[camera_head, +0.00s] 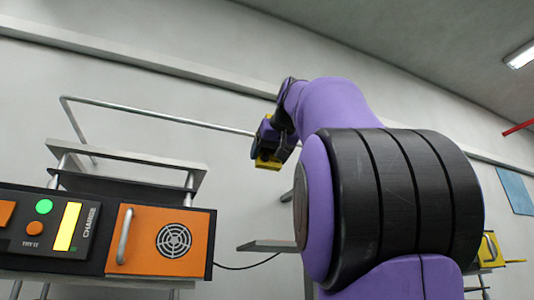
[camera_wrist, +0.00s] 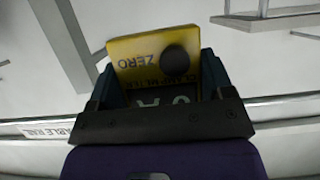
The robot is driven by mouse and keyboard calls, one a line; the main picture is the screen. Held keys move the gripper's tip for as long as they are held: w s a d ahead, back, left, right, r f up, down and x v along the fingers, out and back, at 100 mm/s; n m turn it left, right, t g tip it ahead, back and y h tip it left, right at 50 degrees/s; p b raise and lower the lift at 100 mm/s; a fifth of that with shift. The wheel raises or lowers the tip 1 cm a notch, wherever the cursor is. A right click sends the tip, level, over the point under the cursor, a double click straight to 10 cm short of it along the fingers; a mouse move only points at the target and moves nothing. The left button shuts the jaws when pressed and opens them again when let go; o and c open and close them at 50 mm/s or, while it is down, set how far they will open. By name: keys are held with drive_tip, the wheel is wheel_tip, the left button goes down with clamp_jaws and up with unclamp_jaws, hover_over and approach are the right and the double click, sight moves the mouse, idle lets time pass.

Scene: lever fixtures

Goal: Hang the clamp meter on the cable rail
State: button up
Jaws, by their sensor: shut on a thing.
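The clamp meter (camera_wrist: 140,62) is yellow, with a dark round knob and the word ZERO. My gripper (camera_wrist: 158,82) is shut on it, with a finger on each side. In the head view, the meter (camera_head: 267,163) shows as a small yellow block below my gripper (camera_head: 270,142). The cable rail (camera_head: 160,116) is a thin grey bar running from a bent left end to behind my gripper. In the wrist view, the rail (camera_wrist: 290,107) passes behind the gripper body, with its label at the left. Whether the meter touches the rail is not clear.
An orange and black charging unit (camera_head: 160,240) with a handle stands at lower left, under a grey metal frame (camera_head: 130,155). A flat grey plate (camera_head: 268,245) is low in the middle. A yellow device (camera_head: 488,250) is at far right. My arm hides much of the right.

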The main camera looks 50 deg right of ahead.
drive_tip(key=w+d+f, duration=0.1)
drive_tip(key=w+d, duration=0.3)
drive_tip(key=w, duration=0.2)
drive_tip(key=shift+w, duration=0.15)
idle(0.7)
drive_tip(key=o, duration=1.1)
drive_tip(key=shift+w, duration=0.1)
drive_tip(key=v, duration=1.1)
drive_tip(key=shift+f, duration=0.15)
